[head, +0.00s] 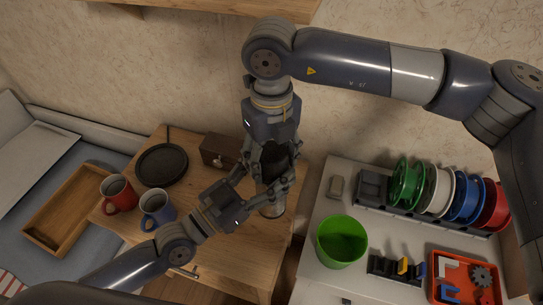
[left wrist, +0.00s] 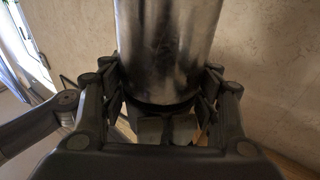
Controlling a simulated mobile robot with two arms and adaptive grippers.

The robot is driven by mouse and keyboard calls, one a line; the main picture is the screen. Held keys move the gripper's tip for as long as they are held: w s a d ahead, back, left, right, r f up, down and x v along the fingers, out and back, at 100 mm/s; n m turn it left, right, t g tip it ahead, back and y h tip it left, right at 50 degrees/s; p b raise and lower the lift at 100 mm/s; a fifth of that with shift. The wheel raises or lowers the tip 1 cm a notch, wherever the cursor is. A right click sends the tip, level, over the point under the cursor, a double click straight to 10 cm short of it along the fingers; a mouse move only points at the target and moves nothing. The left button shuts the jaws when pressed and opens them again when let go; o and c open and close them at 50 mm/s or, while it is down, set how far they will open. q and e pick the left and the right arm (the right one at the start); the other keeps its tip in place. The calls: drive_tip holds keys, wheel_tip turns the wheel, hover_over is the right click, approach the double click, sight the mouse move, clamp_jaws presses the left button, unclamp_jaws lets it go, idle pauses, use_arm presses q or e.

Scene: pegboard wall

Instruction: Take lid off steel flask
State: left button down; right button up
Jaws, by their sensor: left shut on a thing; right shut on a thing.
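The steel flask (head: 272,210) stands upright on the wooden cabinet, its shiny lower part showing below my grippers in the head view. In the left wrist view its steel body (left wrist: 166,45) fills the top middle, with a dark band at its lower end. My left gripper (head: 268,188) comes in from the lower left and is shut on the flask body. My right gripper (head: 277,160) reaches down from above and is shut around the dark lid (head: 277,156) at the flask's top. The fingers hide much of the lid, and I cannot tell whether it is apart from the body.
A green bucket (head: 341,242), spools and an orange tray (head: 437,268) occupy the white surface at right.

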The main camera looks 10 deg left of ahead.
drive_tip(key=n, duration=0.2)
drive_tip(key=shift+n, duration=0.3)
drive_tip(key=o, duration=1.1)
drive_tip(key=shift+o, duration=0.2)
drive_tip(key=shift+r, duration=0.1)
